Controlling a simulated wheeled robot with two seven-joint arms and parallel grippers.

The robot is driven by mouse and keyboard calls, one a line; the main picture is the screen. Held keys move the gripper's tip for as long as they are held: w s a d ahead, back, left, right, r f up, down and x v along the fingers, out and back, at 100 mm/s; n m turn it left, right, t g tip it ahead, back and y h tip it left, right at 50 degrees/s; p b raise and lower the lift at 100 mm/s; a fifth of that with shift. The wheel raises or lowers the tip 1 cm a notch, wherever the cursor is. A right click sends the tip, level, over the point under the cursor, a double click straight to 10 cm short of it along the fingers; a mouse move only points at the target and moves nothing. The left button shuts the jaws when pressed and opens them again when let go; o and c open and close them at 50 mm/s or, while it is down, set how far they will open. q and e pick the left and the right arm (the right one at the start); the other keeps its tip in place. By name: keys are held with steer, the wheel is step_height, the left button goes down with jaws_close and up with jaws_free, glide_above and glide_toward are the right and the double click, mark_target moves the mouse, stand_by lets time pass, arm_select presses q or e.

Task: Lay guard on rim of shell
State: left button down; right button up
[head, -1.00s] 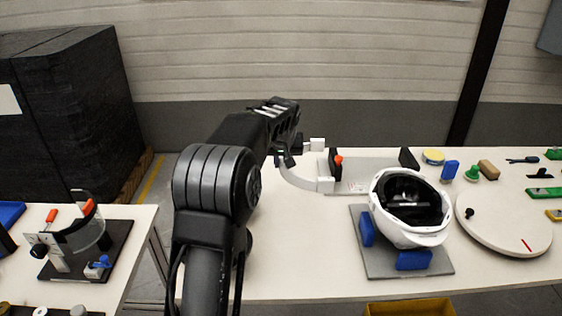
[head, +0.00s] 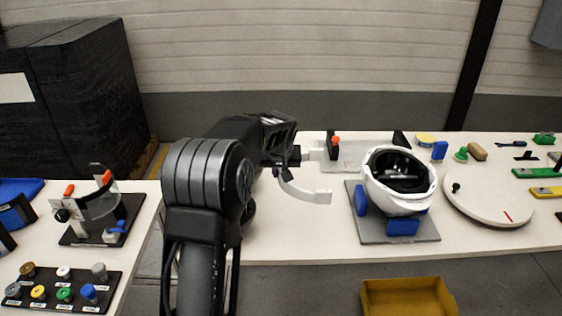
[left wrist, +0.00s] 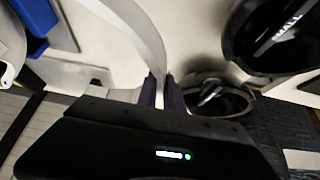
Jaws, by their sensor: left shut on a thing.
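The white helmet shell (head: 384,203) sits on a grey base plate between blue blocks, its dark open side tilted up. The guard is a thin, pale curved strip (head: 316,197). My left gripper (head: 281,172) is shut on one end of it, left of the shell. The guard's free end points right and is apart from the shell, over the table. In the left wrist view the guard (left wrist: 148,38) runs up from between the fingertips (left wrist: 161,93). A blue block (left wrist: 36,18) shows there at top left. My right gripper is not in view.
A grey fixture plate (head: 372,151) with dark uprights lies behind the guard. A round turntable (head: 490,205) is right of the shell. A yellow bin (head: 408,298) stands below the table's front. A side table (head: 50,240) holds another fixture and several knobs.

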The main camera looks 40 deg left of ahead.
arm_select(q)
steer(key=s+d+f+m+h+b, duration=0.1)
steer(key=s+d+m, duration=0.1)
steer(key=d, duration=0.7)
steer(key=s+d+f+m+h, duration=0.1)
steer(key=s+d+m, duration=0.2)
steer(key=d, duration=0.7)
steer(key=s+d+m+t+h+b, duration=0.1)
steer(key=s+d+m, duration=0.1)
steer(key=d, duration=0.7)
steer(key=shift+s+d+f+h+b, duration=0.3)
steer(key=shift+s+f+b, duration=0.1)
steer(key=shift+s, duration=0.25)
steer(key=shift+w, duration=0.1)
